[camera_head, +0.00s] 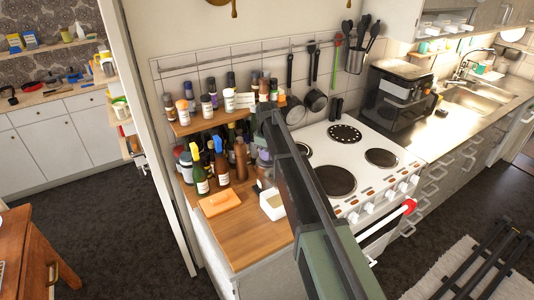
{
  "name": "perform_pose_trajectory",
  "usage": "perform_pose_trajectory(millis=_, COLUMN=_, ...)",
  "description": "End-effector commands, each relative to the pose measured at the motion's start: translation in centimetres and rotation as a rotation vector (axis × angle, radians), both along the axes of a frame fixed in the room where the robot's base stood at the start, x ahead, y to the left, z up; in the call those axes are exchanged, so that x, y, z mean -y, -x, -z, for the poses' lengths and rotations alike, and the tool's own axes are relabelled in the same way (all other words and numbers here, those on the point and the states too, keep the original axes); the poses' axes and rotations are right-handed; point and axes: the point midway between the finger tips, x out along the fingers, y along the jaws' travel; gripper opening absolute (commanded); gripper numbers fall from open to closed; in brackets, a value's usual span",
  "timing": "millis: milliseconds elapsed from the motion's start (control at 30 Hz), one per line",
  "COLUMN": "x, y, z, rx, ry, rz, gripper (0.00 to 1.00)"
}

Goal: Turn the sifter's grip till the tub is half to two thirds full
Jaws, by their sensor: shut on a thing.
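A small square white tub (272,206) stands on the wooden worktop, just left of the cooker. Something tan shows inside it, but how full it is I cannot tell. My dark arm runs up from the bottom right, past the tub's right side, and its far end is in front of the bottles. My gripper's jaws are hidden behind the arm. I cannot make out the sifter or its grip. A greyish shape just above the tub is too small and covered to name.
An orange box (220,203) lies left of the tub. Bottles (221,162) and a wooden spice shelf (202,123) crowd the back. The white cooker (375,190) is on the right, with pans hanging behind it. The worktop's front left (242,240) is bare.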

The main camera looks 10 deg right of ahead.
Motion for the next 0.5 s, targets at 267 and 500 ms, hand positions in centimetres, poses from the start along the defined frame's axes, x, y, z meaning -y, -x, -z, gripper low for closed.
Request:
perform_pose_trajectory(millis=267, x=0.0, y=0.02, z=0.01, rx=0.0, ry=0.0, rz=-0.001, gripper=0.25)
perform_pose_trajectory(millis=500, x=0.0, y=0.01, z=0.01, rx=0.0, ry=0.0, rz=-0.001, gripper=0.48)
